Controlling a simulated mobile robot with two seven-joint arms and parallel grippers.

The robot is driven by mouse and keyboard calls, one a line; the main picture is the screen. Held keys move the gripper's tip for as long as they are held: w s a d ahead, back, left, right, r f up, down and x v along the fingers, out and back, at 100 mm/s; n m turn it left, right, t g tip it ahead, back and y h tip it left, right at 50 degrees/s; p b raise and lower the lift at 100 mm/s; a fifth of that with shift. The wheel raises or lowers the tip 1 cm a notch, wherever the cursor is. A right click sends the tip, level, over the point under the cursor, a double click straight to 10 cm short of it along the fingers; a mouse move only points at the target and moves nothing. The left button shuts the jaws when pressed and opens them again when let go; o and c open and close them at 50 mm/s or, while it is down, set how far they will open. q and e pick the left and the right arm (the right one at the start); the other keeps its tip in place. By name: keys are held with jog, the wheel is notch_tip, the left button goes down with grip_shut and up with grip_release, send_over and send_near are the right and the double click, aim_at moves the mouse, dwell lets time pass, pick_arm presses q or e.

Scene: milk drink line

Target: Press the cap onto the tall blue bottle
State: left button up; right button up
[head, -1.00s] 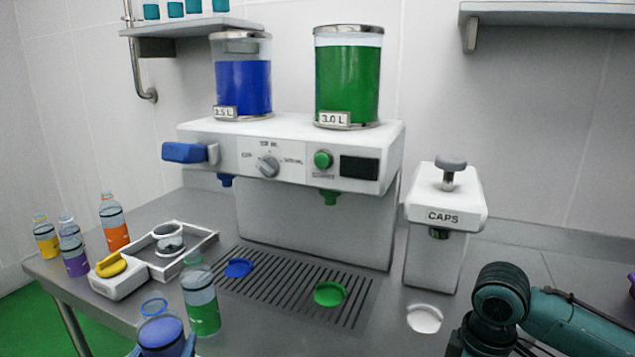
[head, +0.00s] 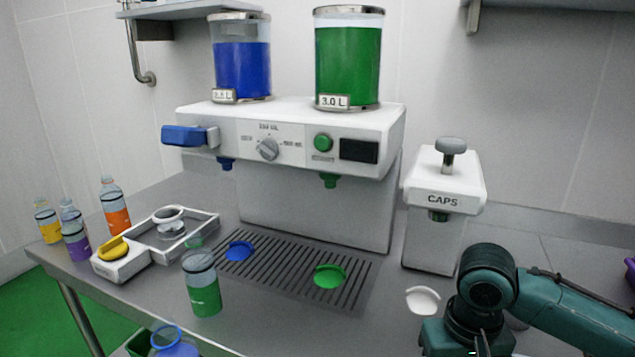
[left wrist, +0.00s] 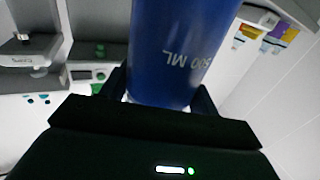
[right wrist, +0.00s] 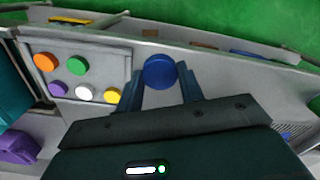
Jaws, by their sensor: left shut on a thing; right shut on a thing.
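The tall blue bottle (left wrist: 172,50), marked 500 ML, fills the middle of the left wrist view. My left gripper (left wrist: 158,95) is shut around its sides. In the head view the bottle (head: 176,349) shows only its open, uncapped top at the bottom edge. A round blue cap (right wrist: 160,72) sits between the fingertips of my right gripper (right wrist: 160,78), which is shut on it. In the head view my right arm is at the lower right, its fingers mostly cut off. The cap cannot be made out there, and it is apart from the bottle.
A green-filled bottle (head: 204,293) stands in front of the drip grate (head: 290,282). The caps dispenser (head: 441,225) stands behind my right arm. A tray of coloured caps (right wrist: 88,53) shows in the right wrist view. The tray with rings (head: 207,236) is on the left.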

pick_arm(q)
jog(key=shift+r, duration=0.1)
jog(key=d+m+g+h, duration=0.1)
jog(key=d+m+h, duration=0.1)
jog(key=d+h, duration=0.2)
jog(key=w+d+m+g+h, duration=0.1)
jog(key=d+m+h, duration=0.2)
jog(key=d, duration=0.2)
jog(key=w+d+r+m+g+h, duration=0.1)
jog(key=d+m+g+h, duration=0.1)
jog(key=d+m+h, duration=0.1)
jog(key=shift+w+d+h, duration=0.25)
jog(key=shift+d+h, duration=0.55)
jog(key=shift+d, duration=0.45)
jog(key=shift+f, duration=0.15)
pick_arm(e)
jog(key=shift+a, duration=0.1)
jog(key=w+a+r+n, duration=0.2)
jog(key=a+r+n, duration=0.5)
jog(key=a+r, duration=1.4)
jog(key=a, duration=0.3)
jog(key=shift+a, duration=0.35)
jog(key=shift+w+f, duration=0.1)
jog(key=shift+f, duration=1.95)
